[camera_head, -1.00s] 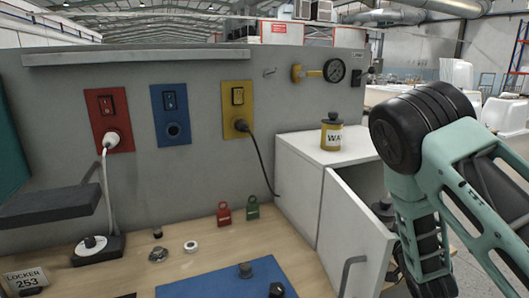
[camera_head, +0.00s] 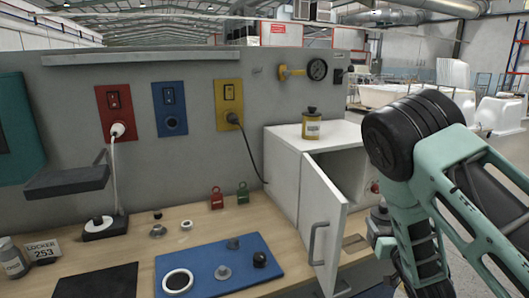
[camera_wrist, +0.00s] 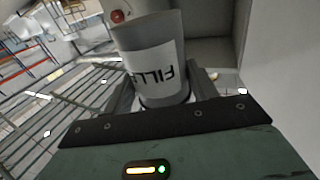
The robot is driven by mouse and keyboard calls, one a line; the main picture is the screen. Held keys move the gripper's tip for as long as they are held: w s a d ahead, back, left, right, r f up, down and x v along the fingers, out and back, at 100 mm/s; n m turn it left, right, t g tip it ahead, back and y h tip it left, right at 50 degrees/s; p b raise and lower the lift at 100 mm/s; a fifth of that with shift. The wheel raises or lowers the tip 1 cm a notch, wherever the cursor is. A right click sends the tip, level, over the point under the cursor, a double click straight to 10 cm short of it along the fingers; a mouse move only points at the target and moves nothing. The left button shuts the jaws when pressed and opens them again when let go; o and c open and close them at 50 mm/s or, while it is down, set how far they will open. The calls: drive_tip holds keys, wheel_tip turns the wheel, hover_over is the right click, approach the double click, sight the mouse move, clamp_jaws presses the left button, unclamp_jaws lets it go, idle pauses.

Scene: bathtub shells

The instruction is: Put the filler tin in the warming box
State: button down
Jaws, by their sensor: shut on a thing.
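In the head view my arm hides most of the gripper and tin. The warming box (camera_head: 283,165) is a white cabinet at the right end of the bench. Its door (camera_head: 322,215) stands open towards me, and part of the dark interior shows. The gripper is in front of the box, right of the open door.
The door handle (camera_head: 316,240) sticks out. A red knob (camera_head: 375,187) is right of the box opening.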

drive_tip(key=shift+s+a+f, duration=0.1)
drive_tip(key=shift+a+f, duration=0.05)
drive_tip(key=shift+f, duration=0.35)
drive_tip(key=s+f, duration=1.5)
drive_tip(key=shift+d, duration=0.35)
drive_tip(key=shift+d, duration=0.1)
